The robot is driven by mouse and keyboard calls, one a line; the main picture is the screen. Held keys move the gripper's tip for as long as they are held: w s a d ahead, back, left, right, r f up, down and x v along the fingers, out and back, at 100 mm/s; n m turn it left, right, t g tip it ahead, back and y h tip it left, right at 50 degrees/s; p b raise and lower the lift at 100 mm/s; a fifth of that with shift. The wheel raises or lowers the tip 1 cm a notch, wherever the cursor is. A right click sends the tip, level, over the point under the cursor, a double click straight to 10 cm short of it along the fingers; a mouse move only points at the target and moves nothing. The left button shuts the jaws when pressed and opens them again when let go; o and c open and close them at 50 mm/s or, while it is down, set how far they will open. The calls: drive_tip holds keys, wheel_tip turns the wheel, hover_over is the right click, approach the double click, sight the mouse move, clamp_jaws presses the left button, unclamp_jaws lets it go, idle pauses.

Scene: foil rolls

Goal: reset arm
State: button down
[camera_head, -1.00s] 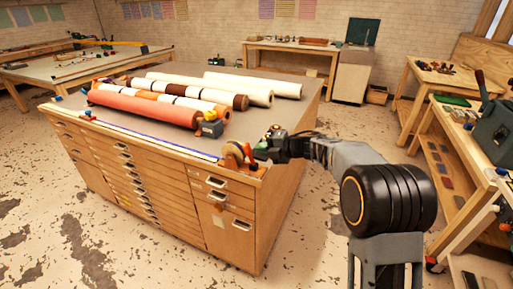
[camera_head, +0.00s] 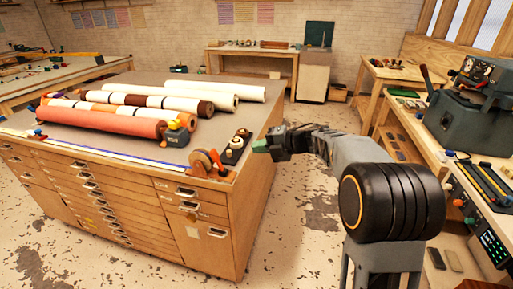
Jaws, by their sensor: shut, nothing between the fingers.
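My gripper (camera_head: 267,145) is at the end of my arm, just right of the drawer cabinet's (camera_head: 236,240) right edge. Its green-tipped fingers point left toward the cabinet top. It is shut and holds nothing. Several rolls lie side by side on the cabinet top: a red roll (camera_head: 105,121) in front, a white and brown banded roll (camera_head: 150,103) behind it, and white rolls (camera_head: 215,90) at the back. My gripper is apart from the rolls.
A tape dispenser (camera_head: 207,162) and a small dark tray (camera_head: 236,148) sit at the cabinet's near right corner. A yellow and grey tool (camera_head: 176,132) stands by the red roll's end. A workbench with a dark machine (camera_head: 470,118) is at right. Floor between is free.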

drive_tip(key=w+d+f+m+t+h, duration=0.2)
drive_tip(key=w+d+m+t+h, duration=0.6)
drive_tip(key=m, duration=0.5)
drive_tip(key=s+d+f+m+h, duration=0.2)
drive_tip(key=s+d+m+h, duration=0.4)
drive_tip(key=d+m, duration=0.15)
drive_tip(key=s+d+f+m+g+h+p, duration=0.1)
drive_tip(key=s+f+m+g, duration=0.1)
drive_tip(key=s+m+g, duration=0.45)
drive_tip(key=s+f+m+g+h+p, duration=0.1)
drive_tip(key=s+f+m, duration=0.2)
drive_tip(key=s, duration=0.7)
drive_tip(key=s+a+r+m+y, duration=0.1)
drive_tip(key=s+a, duration=0.1)
drive_tip(key=s, duration=0.4)
drive_tip(key=s+a+r+m+g+y, duration=0.1)
drive_tip(key=s+a, duration=0.2)
drive_tip(key=s, duration=0.3)
drive_tip(key=shift+a+r+y+p, duration=0.15)
drive_tip(key=shift+a+y+p, duration=0.15)
drive_tip(key=shift+p, duration=0.1)
